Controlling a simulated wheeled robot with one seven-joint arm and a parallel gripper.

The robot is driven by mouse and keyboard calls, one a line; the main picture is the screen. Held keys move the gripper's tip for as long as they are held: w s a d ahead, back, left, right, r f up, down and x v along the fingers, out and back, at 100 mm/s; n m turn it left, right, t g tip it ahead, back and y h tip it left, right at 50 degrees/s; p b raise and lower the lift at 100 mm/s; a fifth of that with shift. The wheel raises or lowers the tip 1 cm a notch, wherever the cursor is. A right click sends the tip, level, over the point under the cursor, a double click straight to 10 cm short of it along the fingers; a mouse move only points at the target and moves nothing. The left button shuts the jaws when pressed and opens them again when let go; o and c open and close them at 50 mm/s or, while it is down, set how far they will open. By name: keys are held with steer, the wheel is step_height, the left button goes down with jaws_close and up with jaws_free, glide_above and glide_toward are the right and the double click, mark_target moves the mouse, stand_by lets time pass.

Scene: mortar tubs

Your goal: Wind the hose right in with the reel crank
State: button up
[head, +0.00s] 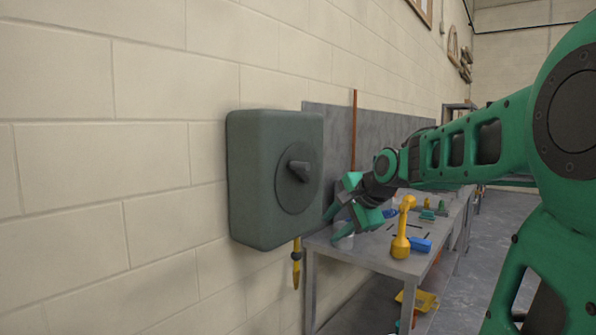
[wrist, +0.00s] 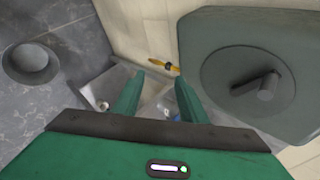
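The hose reel (head: 245,180) is a dark grey-green box fixed to the block wall. Its round crank disc (head: 290,198) carries a stubby dark handle (head: 299,171), and the handle also shows at the right of the wrist view (wrist: 258,85). A yellow nozzle (head: 297,265) hangs below the reel; it shows beyond my fingertips in the wrist view (wrist: 163,65). Any hose above it is hardly visible. My gripper (head: 334,204) is open and empty, right of the reel and apart from the crank. Its two fingers (wrist: 158,76) stand apart in the wrist view.
A grey metal bench (head: 378,260) stands along the wall behind my gripper. It holds a pale cup (head: 344,240), a yellow tool (head: 402,230) and a blue block (head: 420,244). A yellow object (head: 420,300) lies low beneath. Grey floor is open at right.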

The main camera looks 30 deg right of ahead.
mark_target(300, 167)
steer(key=w+d+r+m+t+y, duration=0.15)
steer(key=w+r+m+t, duration=0.5)
steer(key=r, duration=0.85)
steer(key=shift+m+g, duration=0.25)
steer(key=shift+g, duration=0.3)
steer(key=x, duration=1.2)
steer(key=shift+w+d+r, duration=0.2)
steer(key=shift+w+r, duration=0.1)
steer(key=shift+w, duration=0.05)
jaws_close()
